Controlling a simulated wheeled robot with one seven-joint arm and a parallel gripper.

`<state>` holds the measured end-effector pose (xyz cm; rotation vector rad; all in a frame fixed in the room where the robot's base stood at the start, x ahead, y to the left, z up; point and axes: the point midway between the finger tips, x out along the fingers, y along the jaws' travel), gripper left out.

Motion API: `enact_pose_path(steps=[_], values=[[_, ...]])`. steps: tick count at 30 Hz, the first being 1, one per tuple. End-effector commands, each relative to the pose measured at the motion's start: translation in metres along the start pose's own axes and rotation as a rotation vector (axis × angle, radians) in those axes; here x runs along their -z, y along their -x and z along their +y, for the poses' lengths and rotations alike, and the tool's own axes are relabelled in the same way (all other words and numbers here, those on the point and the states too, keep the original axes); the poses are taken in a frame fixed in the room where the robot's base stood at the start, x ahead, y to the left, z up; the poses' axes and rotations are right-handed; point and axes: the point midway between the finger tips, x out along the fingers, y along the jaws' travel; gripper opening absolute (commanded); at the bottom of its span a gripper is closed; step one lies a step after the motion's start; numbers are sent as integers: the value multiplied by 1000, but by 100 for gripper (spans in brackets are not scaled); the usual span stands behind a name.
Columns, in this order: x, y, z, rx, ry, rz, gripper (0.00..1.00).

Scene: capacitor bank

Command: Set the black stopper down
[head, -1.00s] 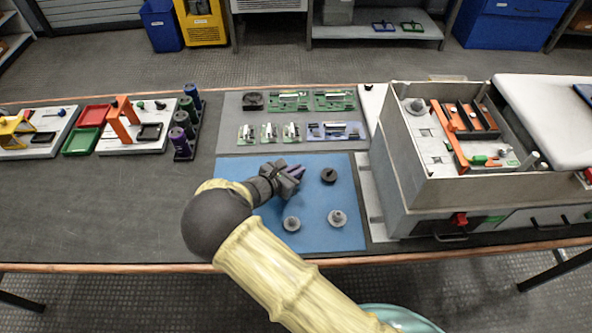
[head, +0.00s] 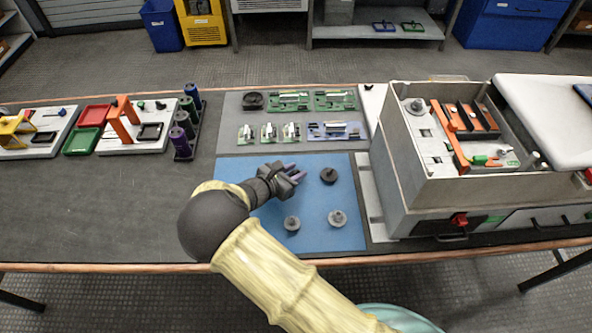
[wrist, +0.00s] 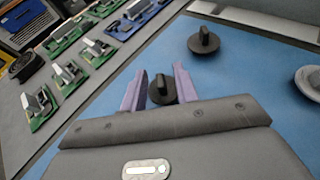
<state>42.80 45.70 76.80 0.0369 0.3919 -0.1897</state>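A black stopper (wrist: 163,90) with an upright knob sits between the two purple fingers of my gripper (wrist: 160,88) in the wrist view. It appears to stand on the blue mat (wrist: 235,75). My gripper is open, with a gap on each side of the knob. In the head view my gripper (head: 294,173) is low over the blue mat (head: 310,195), and it hides that stopper. A second black stopper (head: 328,175) stands on the mat just to the right; it also shows in the wrist view (wrist: 204,42).
Two grey stoppers (head: 292,223) (head: 337,218) stand on the front of the mat. Green boards (head: 289,101) and a black round part (head: 252,101) lie on the grey mat behind. A grey open case (head: 400,190) stands to the right.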

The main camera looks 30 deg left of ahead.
Motion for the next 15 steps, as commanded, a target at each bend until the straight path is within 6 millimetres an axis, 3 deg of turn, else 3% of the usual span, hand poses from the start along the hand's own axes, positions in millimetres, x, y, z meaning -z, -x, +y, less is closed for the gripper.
enact_pose_path(steps=[15], values=[[0,96,1,-3,-1,1,30]])
